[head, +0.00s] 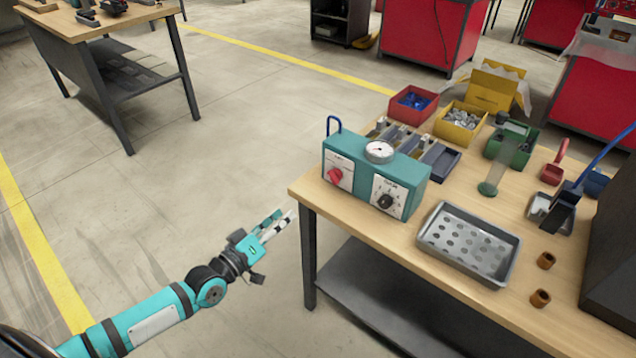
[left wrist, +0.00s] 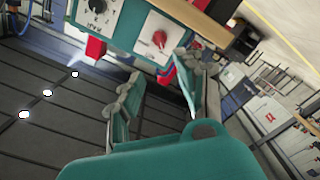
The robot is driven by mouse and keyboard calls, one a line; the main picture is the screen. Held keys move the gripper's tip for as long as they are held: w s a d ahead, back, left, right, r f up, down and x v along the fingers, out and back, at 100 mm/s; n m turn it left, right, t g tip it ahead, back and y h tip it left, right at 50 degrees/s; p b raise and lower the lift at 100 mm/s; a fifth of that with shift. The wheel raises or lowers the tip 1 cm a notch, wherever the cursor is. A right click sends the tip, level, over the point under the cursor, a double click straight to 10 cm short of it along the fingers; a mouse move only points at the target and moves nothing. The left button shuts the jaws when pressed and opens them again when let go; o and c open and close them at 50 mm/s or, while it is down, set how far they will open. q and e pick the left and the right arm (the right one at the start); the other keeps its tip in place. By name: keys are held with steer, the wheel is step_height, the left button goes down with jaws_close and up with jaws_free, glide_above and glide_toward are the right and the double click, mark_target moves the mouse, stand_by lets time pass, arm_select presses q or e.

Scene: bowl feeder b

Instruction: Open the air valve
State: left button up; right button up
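The air valve appears to be the red knob (head: 335,175) on the left white plate of a teal control box (head: 405,172), which stands at the table's left corner. The same box (left wrist: 185,12) and red knob (left wrist: 159,39) show tilted at the top of the left wrist view. My left gripper (head: 282,222) is left of the table and apart from the knob, pointing up and right. In the left wrist view its fingers (left wrist: 160,75) are spread with nothing between them, and the knob appears beyond the gap. My right gripper is not in view.
The box also carries a black knob (head: 386,201) and a round gauge (head: 379,151). A perforated metal tray (head: 427,240) lies on the wooden table (head: 375,236) right of the box, with red (head: 413,104) and yellow (head: 460,122) bins behind. Floor left of the table is clear.

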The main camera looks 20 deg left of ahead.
arm_select(q)
glide_toward(331, 179)
steer(key=b+x, duration=0.1)
steer(key=x, duration=0.7)
steer(key=shift+w+d, duration=0.1)
steer(key=shift+w, duration=0.35)
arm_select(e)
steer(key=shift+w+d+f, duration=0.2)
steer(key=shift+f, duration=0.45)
arm_select(q)
steer(key=shift+c, duration=0.4)
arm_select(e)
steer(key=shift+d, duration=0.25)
arm_select(q)
jaws_close()
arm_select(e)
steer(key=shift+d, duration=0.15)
